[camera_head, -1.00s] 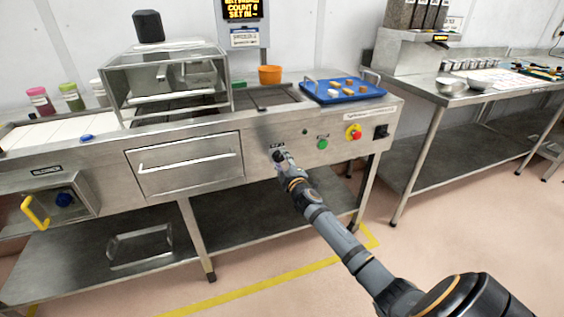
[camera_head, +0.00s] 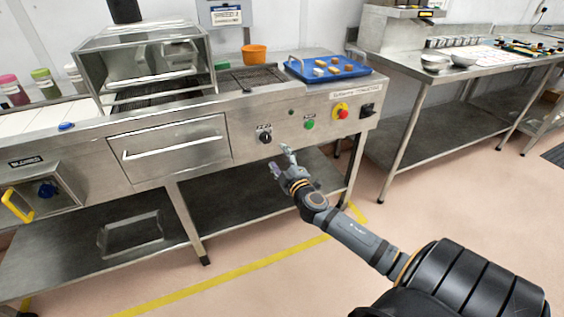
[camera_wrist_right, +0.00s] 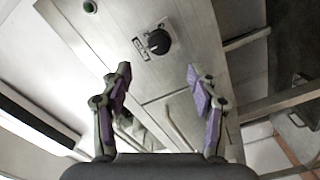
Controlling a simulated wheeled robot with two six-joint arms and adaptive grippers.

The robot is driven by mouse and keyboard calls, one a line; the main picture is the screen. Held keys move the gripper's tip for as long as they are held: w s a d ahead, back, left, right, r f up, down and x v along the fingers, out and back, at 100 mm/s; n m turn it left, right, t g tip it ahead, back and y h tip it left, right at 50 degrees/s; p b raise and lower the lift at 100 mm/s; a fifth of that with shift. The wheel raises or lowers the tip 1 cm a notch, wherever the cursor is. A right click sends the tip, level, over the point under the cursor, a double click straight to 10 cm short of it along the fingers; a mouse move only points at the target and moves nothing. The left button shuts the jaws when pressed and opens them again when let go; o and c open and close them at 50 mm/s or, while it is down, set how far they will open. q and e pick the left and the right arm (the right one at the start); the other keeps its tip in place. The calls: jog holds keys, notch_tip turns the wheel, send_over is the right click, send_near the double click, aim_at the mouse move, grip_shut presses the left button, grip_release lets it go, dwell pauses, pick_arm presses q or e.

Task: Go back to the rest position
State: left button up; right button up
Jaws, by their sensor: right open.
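My right gripper (camera_head: 281,160) is open and empty, held in the air in front of the machine's front panel, just below a black rotary knob (camera_head: 264,137). In the right wrist view its two purple-padded fingers (camera_wrist_right: 162,88) stand wide apart. The knob (camera_wrist_right: 158,41) is beyond the fingertips there, with a clear gap and nothing touching it. My right arm reaches in from the lower right of the head view. My left gripper is not in view.
The steel machine (camera_head: 240,150) has a green button (camera_head: 310,124) and a red emergency button (camera_head: 341,111). A blue tray (camera_head: 334,72) with several small pieces and an orange tub (camera_head: 254,54) sit on top. A steel table (camera_head: 430,85) stands right. The floor before the machine is clear.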

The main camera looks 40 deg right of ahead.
jog(key=shift+v, duration=1.05)
jog(key=shift+f, duration=0.1)
